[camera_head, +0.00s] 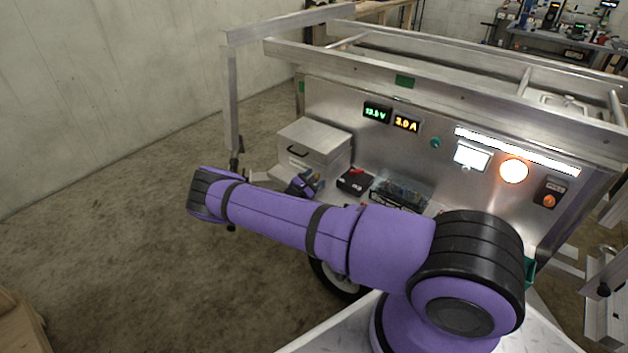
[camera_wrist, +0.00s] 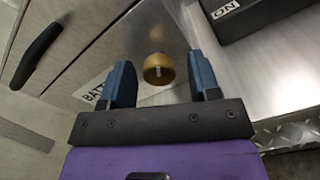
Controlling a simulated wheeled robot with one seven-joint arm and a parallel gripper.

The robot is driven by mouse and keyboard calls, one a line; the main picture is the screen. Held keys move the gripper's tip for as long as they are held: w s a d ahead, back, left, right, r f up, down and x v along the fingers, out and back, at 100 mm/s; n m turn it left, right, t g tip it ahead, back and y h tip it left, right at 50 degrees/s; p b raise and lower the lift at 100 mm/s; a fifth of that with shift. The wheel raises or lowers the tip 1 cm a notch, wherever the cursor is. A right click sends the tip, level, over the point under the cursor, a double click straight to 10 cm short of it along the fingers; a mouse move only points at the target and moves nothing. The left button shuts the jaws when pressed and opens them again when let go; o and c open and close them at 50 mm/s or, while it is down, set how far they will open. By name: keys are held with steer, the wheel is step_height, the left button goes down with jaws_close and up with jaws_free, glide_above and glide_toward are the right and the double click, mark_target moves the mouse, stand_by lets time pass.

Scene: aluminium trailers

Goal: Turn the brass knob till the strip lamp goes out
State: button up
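The brass knob (camera_wrist: 158,68) shows in the wrist view, round, with a pale mark on its face. It sits on a metal face beside a partly hidden label starting "BAT". My gripper (camera_wrist: 160,62) is open, its two blue fingers on either side of the knob with a visible gap to each. I cannot tell how far the fingertips are from the knob in depth. In the head view my gripper (camera_head: 304,184) is near the metal box, and the knob is not discernible there. The strip lamp (camera_head: 515,150) is lit bright white along the upper right of the panel.
A metal box (camera_head: 322,139) with a black handle stands at the panel's left. A black box (camera_head: 354,181) and a clear tray (camera_head: 398,193) of parts sit to the right of my gripper. A round lamp (camera_head: 513,171) is also lit. Open floor lies left.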

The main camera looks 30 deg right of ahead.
steer(key=v, duration=1)
steer(key=shift+a, duration=0.4)
steer(key=shift+s+r, duration=0.1)
steer(key=shift+s, duration=0.05)
